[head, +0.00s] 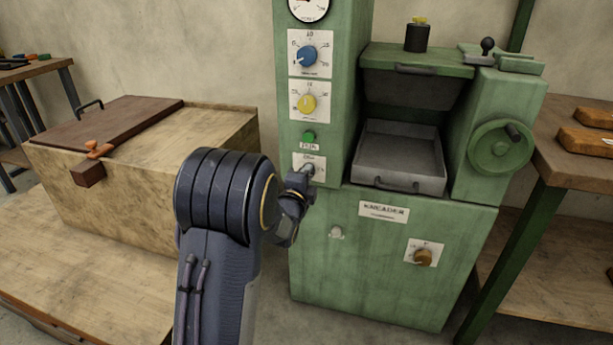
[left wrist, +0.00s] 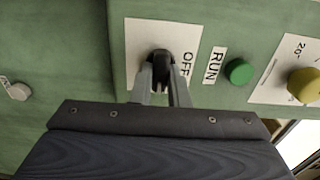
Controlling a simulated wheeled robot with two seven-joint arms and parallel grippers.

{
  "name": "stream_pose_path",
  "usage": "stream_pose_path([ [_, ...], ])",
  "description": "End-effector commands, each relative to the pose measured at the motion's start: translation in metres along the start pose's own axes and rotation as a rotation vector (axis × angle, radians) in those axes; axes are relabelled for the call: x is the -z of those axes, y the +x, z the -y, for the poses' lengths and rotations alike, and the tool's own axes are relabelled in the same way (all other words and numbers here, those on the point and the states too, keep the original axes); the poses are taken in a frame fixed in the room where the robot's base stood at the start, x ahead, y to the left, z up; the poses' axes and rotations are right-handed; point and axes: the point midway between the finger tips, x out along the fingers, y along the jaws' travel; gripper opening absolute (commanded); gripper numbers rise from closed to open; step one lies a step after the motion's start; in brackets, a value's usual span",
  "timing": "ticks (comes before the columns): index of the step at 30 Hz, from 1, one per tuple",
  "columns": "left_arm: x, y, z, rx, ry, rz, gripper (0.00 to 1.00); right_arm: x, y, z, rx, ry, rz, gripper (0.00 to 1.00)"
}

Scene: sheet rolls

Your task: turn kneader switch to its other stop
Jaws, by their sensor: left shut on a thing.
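The kneader switch is a small dark switch on a white plate, low on the green column of the kneader (head: 425,290). In the left wrist view the switch (left wrist: 159,57) stands between my two finger tips, with "OFF" printed beside it. The other label on its plate is hidden there. My left gripper (head: 304,178) reaches the plate from the front left in the head view. In the left wrist view the left gripper (left wrist: 160,80) is shut on the switch. Which way the switch points is hard to tell. My right gripper is not in view.
A green RUN button (head: 309,136), a yellow knob (head: 307,103) and a blue knob (head: 307,56) sit above the switch. A brown knob (head: 423,257) is lower right. A wooden chest (head: 140,165) stands at left, a bench (head: 575,160) at right.

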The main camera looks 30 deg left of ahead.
Motion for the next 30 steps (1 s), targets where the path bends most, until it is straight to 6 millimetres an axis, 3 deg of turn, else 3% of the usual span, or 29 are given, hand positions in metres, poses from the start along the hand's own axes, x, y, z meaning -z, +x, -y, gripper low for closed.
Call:
stream_pose_path([
  [5, 0.001, 0.0, -0.001, -0.002, -0.001, -0.001, 0.0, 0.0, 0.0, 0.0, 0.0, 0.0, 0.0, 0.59],
  [6, 0.001, 0.0, -0.001, -0.002, -0.001, -0.001, 0.2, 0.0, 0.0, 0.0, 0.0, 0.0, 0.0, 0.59],
  [10, 0.001, 0.0, -0.001, -0.001, -0.001, -0.001, 0.36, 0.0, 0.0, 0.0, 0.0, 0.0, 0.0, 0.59],
  [20, 0.0, -0.003, 0.001, -0.001, -0.002, 0.0, 0.36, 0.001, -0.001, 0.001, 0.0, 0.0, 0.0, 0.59],
  [30, 0.001, -0.057, 0.002, -0.003, -0.003, -0.001, 0.36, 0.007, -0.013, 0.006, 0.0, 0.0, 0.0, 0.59],
])
